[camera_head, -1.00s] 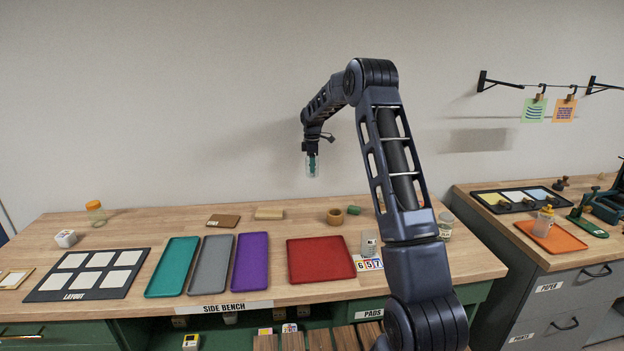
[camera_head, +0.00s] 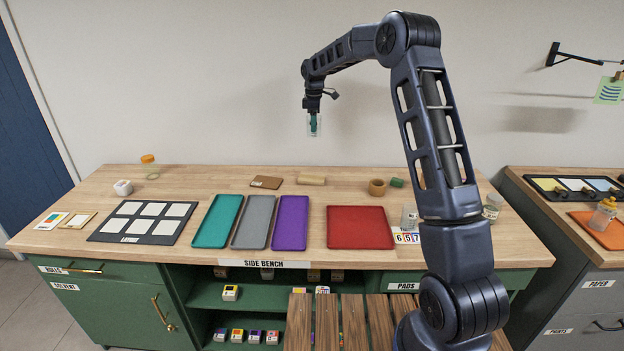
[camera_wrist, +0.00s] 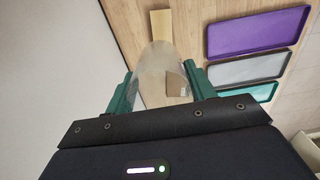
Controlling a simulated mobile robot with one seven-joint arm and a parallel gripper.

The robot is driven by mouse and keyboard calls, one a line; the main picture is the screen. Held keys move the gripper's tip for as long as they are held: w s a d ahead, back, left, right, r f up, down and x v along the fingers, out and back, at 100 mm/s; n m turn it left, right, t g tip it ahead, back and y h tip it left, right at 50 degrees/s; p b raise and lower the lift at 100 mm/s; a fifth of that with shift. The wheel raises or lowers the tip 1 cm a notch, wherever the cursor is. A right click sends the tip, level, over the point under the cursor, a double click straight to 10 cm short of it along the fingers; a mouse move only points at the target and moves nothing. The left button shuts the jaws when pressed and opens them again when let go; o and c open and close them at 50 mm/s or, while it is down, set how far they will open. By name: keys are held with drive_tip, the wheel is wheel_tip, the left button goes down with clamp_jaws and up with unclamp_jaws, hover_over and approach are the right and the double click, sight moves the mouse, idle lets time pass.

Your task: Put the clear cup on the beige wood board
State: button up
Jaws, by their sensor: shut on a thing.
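The clear cup (camera_head: 309,128) is a see-through cylinder, held in my gripper (camera_head: 314,123) high above the back of the bench. In the wrist view, the green fingers of my gripper (camera_wrist: 163,90) are on both sides of the cup (camera_wrist: 160,62). The beige wood board (camera_head: 311,180) lies flat near the back edge of the bench, below the cup in the head view. It also shows in the wrist view (camera_wrist: 160,22), just beyond the cup's edge. The cup and the board are apart.
A brown board (camera_head: 265,182) lies left of the beige one; a wooden ring (camera_head: 377,187) and green piece (camera_head: 396,183) are to its right. Teal (camera_head: 218,222), grey (camera_head: 254,222), purple (camera_head: 290,222) and red (camera_head: 360,227) trays lie in front. Glass jars stand at right.

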drive_tip(key=shift+s+a+f, duration=0.1)
drive_tip(key=shift+s+a, duration=0.1)
drive_tip(key=shift+a, duration=0.25)
wheel_tip(320, 180, down, 20)
drive_tip(key=shift+a+r, duration=0.1)
drive_tip(key=shift+r, duration=0.05)
drive_tip(key=o, duration=1)
wheel_tip(320, 180, up, 12)
drive_tip(key=shift+s+r, duration=0.1)
